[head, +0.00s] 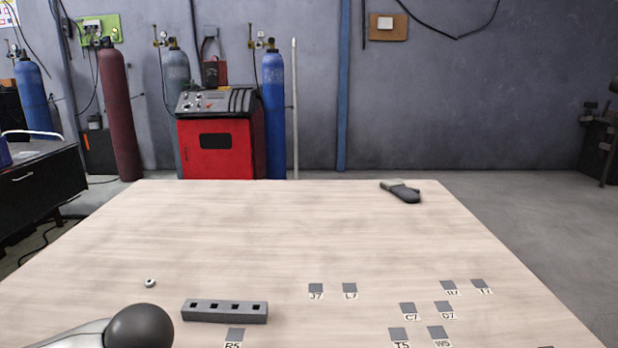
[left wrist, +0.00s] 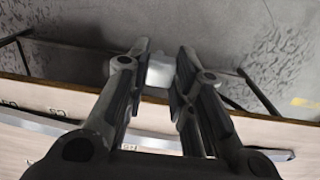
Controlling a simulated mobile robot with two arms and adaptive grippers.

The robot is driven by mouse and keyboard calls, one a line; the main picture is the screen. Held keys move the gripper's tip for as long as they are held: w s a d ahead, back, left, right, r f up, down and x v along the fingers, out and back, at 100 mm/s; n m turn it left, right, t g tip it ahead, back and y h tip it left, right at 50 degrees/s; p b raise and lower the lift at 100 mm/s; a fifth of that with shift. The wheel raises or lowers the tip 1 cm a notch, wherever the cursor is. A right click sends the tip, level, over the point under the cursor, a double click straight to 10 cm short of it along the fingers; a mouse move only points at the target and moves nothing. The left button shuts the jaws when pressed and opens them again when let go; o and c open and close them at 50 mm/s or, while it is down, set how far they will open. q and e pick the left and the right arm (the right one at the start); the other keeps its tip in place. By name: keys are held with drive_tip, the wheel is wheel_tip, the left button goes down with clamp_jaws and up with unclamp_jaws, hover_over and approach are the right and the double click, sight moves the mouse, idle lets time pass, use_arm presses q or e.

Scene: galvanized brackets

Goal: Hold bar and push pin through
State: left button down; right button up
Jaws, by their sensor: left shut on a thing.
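A dark grey bar (head: 225,312) with several square holes along its top lies flat on the table in the head view, at the lower left. My left gripper (left wrist: 158,72) shows in the left wrist view, with its fingers shut on a small pale block-like thing (left wrist: 159,76); I cannot tell whether this is the pin. In the head view only part of my left arm shows at the lower left edge, and its gripper is out of frame. My right gripper is in neither view.
A small white ring-like piece (head: 150,283) lies left of the bar. Several grey labelled squares (head: 316,288) mark the table (head: 270,230). A dark-handled object (head: 401,191) lies near the far edge. The table's middle is clear. A long grey strip (left wrist: 60,126) crosses behind the fingers.

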use_arm(q)
drive_tip(key=shift+f, duration=0.55)
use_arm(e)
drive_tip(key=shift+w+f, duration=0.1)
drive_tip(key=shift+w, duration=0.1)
use_arm(q)
drive_tip(key=shift+w+d+r, duration=0.15)
drive_tip(key=shift+w+d, duration=0.05)
drive_tip(key=shift+w, duration=0.2)
drive_tip(key=w+d+r, duration=0.4)
drive_tip(key=w+d, duration=0.1)
drive_tip(key=w, duration=0.4)
drive_tip(key=w+d+r, duration=0.3)
drive_tip(key=w+d, duration=0.3)
drive_tip(key=w, duration=0.3)
drive_tip(key=shift+s+a+f, duration=0.1)
drive_tip(key=shift+s+f, duration=0.05)
drive_tip(key=shift+f, duration=1.05)
drive_tip(key=shift+s+a+f, duration=0.1)
drive_tip(key=shift+f, duration=1.05)
